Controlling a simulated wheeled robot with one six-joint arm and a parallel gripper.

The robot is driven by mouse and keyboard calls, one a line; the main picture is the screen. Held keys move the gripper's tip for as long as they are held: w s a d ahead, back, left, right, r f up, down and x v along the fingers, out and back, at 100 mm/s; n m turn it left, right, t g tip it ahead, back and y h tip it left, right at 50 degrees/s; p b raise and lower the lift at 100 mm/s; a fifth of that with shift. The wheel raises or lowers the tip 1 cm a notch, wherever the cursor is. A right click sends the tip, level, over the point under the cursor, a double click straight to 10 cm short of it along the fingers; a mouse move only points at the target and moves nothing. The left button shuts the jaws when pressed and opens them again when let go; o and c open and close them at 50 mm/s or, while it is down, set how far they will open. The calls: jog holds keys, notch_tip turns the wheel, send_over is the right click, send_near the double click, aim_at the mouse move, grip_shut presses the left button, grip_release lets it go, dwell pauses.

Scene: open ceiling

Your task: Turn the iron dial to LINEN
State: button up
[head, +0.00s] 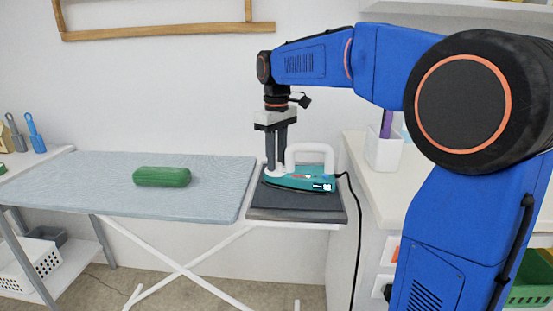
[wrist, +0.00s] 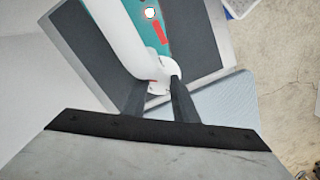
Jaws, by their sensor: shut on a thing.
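The teal iron (head: 300,179) with a white handle (head: 310,151) rests on the dark pad (head: 290,200) at the right end of the ironing board. My gripper (head: 276,168) points straight down at the iron's left end. Its two dark fingers are shut on a round white dial (wrist: 168,72) near the foot of the handle, clearest in the wrist view. A small red mark shows beside the dial's left side. The fingers cover part of the dial. Its setting words cannot be read. A small white marking (head: 322,187) on the iron's side is too small to read.
A green bundle (head: 162,177) lies on the pale blue ironing board (head: 220,195), left of the iron. A black cord (head: 361,240) hangs from the iron's right end. A counter with a white cup (head: 384,152) stands to the right. The board between bundle and iron is clear.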

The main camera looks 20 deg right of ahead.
jog(key=o, duration=1.1)
jog(key=shift+c, duration=0.2)
jog(key=shift+r, duration=0.15)
notch_tip(320, 180, up, 17)
